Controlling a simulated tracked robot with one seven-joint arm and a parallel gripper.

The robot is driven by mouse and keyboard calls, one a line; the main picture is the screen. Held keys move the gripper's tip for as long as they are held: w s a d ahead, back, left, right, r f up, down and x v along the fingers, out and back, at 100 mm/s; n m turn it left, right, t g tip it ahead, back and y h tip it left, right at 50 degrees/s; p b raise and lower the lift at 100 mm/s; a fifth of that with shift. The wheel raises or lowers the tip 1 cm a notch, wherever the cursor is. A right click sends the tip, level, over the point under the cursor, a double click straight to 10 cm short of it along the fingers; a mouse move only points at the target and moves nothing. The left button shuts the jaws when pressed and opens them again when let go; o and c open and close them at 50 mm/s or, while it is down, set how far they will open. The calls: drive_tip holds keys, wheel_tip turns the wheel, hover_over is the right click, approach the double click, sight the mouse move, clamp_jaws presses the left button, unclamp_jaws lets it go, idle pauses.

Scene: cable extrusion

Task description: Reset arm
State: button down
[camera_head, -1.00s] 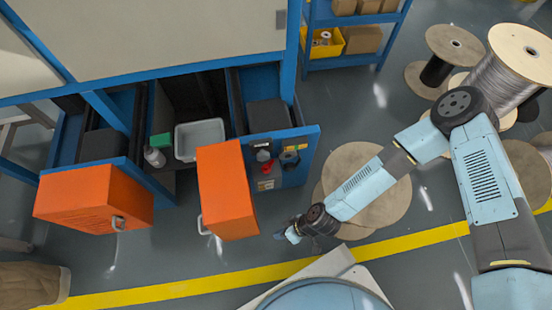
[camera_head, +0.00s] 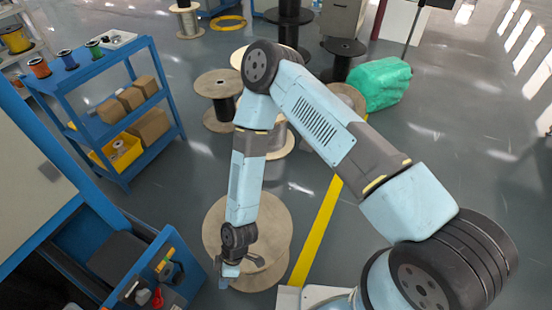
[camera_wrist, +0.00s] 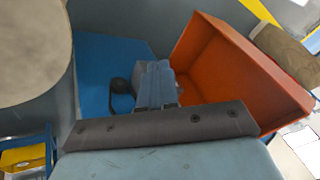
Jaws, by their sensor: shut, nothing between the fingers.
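My gripper (camera_head: 228,272) hangs at the end of my bent arm in the head view, over the left edge of a flat wooden disc (camera_head: 275,230). In the wrist view its fingers (camera_wrist: 158,82) are together with nothing seen between them. An orange drawer front or bin (camera_wrist: 225,60) lies beyond and right of the fingers in the wrist view. I cannot tell the distance to it. A blue panel (camera_wrist: 105,55) is behind the fingers to the left.
A blue shelf rack (camera_head: 95,125) holds spools and boxes. Cable reels (camera_head: 218,85) and a green bundle (camera_head: 380,82) stand behind my arm. Floor at the right is clear.

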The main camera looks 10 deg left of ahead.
drive_tip(key=w+d+r+m+t, duration=0.2)
drive_tip(key=w+d+r, duration=0.1)
drive_tip(key=w+r, duration=0.55)
drive_tip(key=w+d+r+m+t, duration=0.1)
drive_tip(key=w+d+r+m, duration=0.15)
drive_tip(key=w+r, duration=0.65)
drive_tip(key=w+d+r+m+t, duration=0.1)
drive_tip(key=w+d+r+t, duration=0.15)
drive_tip(key=w+r, duration=0.65)
drive_tip(key=w+d+r+m+t+h, duration=0.1)
drive_tip(key=w+d+r+m, duration=0.15)
drive_tip(key=d+r, duration=0.5)
drive_tip(key=w+d+r+m+t, duration=0.1)
drive_tip(key=w+d+r+m, duration=0.1)
drive_tip(key=w+d+r, duration=0.5)
drive_tip(key=s+d+r+m+t+h, duration=0.1)
drive_tip(key=s+d+r+m, duration=0.35)
drive_tip(key=d+r, duration=0.55)
drive_tip(key=s+d+r+m+t+h, duration=0.1)
drive_tip(key=s+d+r+m+t, duration=0.1)
drive_tip(key=s+d+r+m, duration=0.4)
drive_tip(key=s+d+r, duration=0.5)
drive_tip(key=s+r, duration=0.3)
drive_tip(key=shift+s, duration=0.3)
drive_tip(key=shift+a+r+m, duration=0.1)
drive_tip(key=shift+m, duration=0.15)
